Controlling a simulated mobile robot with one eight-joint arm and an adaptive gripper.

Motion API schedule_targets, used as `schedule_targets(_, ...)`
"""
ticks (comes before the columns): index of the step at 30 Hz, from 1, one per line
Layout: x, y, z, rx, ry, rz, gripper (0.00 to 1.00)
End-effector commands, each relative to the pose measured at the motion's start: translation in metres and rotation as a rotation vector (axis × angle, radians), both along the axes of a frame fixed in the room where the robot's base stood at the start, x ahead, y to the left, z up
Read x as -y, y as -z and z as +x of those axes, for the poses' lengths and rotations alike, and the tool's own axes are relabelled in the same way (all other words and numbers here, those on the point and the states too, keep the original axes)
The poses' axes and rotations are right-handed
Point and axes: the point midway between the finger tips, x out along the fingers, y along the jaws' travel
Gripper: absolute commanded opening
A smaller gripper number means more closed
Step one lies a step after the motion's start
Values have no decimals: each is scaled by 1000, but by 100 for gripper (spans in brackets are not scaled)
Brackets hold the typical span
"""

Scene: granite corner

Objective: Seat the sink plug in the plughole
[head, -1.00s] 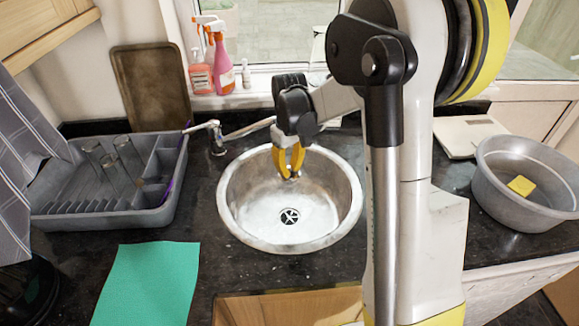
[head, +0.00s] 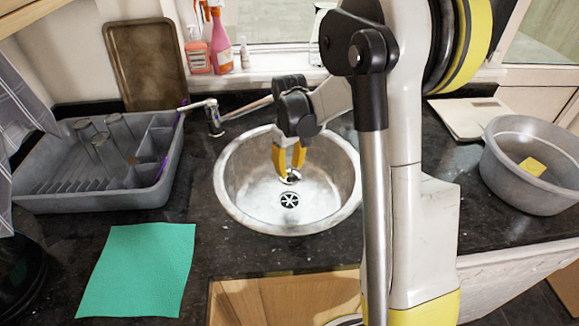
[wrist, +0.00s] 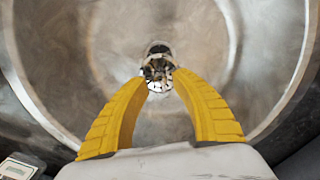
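The round metal sink (head: 240,190) is set in the dark granite worktop. Its plughole (head: 289,200) is a dark slotted ring in the bowl floor. My gripper (head: 290,170) points down into the bowl, its yellow fingers shut on the small shiny sink plug (head: 291,178). The plug appears just behind the plughole in the head view, apart from it and seemingly above the bowl floor. In the wrist view the plug (wrist: 158,64) sits between the fingertips (wrist: 160,76) and covers much of what lies behind it; the plughole is hard to make out there.
The tap (head: 213,115) stands behind the sink, its spout reaching right toward my gripper. A grey dish rack (head: 95,190) with glasses and a green cloth (head: 140,270) lie left. A grey basin (head: 525,185) with a yellow sponge (head: 532,166) stands right.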

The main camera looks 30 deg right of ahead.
Motion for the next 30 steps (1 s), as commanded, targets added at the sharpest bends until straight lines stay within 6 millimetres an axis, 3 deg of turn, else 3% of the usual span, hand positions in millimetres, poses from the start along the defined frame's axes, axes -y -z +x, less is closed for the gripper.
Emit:
schedule_targets(20, 0, -1, 0, 0, 0, 0, 39)
schedule_targets(23, 0, -8, 0, 0, 0, 0, 39)
schedule_targets(30, 0, -47, 0, 0, 0, 0, 39)
